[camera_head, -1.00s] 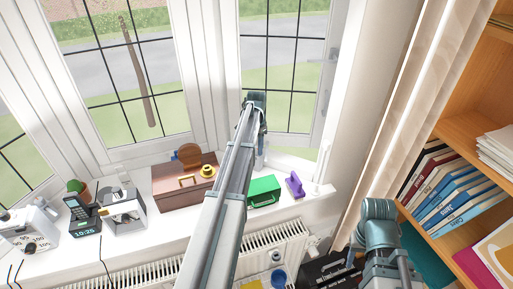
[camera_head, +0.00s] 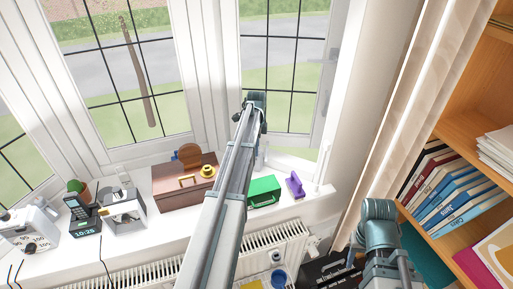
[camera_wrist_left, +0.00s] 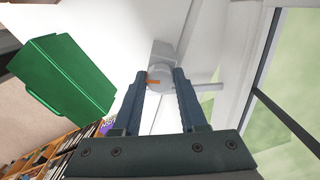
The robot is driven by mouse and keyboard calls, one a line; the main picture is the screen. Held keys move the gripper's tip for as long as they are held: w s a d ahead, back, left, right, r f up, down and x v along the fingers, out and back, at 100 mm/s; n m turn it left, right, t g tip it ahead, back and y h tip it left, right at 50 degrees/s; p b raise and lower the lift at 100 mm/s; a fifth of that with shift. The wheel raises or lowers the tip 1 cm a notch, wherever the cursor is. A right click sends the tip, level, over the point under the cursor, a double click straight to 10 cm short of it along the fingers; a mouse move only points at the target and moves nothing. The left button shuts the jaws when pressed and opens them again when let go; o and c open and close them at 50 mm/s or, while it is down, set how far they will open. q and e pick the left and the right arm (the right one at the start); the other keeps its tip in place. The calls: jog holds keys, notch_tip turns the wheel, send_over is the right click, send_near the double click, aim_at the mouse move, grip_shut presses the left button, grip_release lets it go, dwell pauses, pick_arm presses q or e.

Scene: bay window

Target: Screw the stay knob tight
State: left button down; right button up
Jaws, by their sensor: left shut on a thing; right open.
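The stay knob (camera_wrist_left: 164,77) is a small pale grey round part with an orange mark, seen in the left wrist view. A pale bar sticks out to its right, beside the white window frame. My left gripper (camera_wrist_left: 162,88) has its two dark fingers on either side of the knob and is shut on it.
A green box (camera_head: 264,191) and a purple object (camera_head: 295,184) stand on the sill close to my left arm. A brown case (camera_head: 183,190) is further left. A radiator (camera_head: 262,246) lies below. A bookshelf (camera_head: 450,130) and a curtain (camera_head: 415,90) are at the right.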

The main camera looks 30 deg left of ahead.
pick_arm(q)
jog(key=shift+m, duration=0.7)
jog(key=shift+c, duration=2.2)
grip_release()
jog(key=shift+r, duration=0.15)
notch_tip(320, 180, up, 14)
jog(key=p, duration=1.4)
jog(key=shift+f, duration=0.2)
jog(key=shift+f, duration=0.1)
